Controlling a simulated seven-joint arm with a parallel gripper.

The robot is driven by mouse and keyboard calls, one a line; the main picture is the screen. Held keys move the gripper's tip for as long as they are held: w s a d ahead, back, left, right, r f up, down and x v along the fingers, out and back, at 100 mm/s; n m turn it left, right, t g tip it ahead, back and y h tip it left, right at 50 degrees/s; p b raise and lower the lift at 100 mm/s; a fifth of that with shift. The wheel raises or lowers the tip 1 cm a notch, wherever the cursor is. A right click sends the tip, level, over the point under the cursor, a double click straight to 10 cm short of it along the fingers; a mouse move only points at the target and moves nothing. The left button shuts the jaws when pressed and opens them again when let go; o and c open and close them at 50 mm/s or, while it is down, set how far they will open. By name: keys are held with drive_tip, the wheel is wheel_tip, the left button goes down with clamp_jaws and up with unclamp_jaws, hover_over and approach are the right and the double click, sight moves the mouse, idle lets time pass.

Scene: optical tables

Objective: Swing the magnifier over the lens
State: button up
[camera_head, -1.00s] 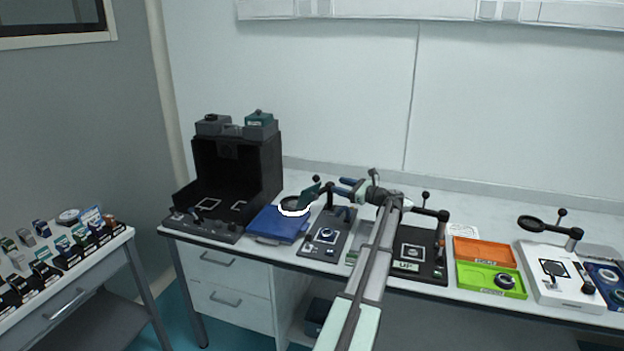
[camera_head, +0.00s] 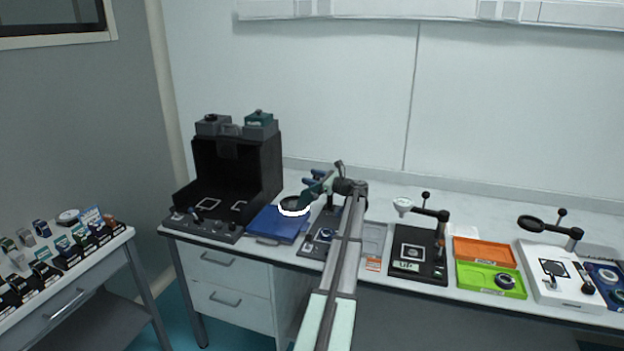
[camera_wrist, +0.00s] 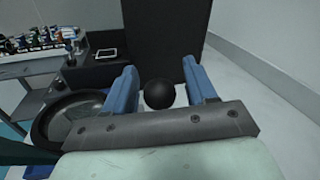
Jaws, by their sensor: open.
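The magnifier (camera_head: 294,205), a dark round head with a bright rim, hangs over the blue mat (camera_head: 272,226) at the left of its stand. In the wrist view its ring (camera_wrist: 68,124) is at the lower left. Its black ball knob (camera_wrist: 159,94) lies between my two blue fingertips, with gaps on both sides. My gripper (camera_head: 309,179) is open around the knob; it also shows in the wrist view (camera_wrist: 165,82). The stand's dark base (camera_head: 314,248) carries a small round lens (camera_head: 325,235), right of the magnifier head and partly hidden by my arm.
A black open box (camera_head: 237,170) stands behind left. Right of my arm are a grey tray (camera_head: 374,240), a second magnifier stand (camera_head: 418,268), orange (camera_head: 484,253) and green (camera_head: 474,283) trays, and a white magnifier stand (camera_head: 548,288). A side table (camera_head: 75,270) holds small items.

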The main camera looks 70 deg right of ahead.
drive_tip(key=shift+w, duration=0.2)
clamp_jaws()
idle(0.5)
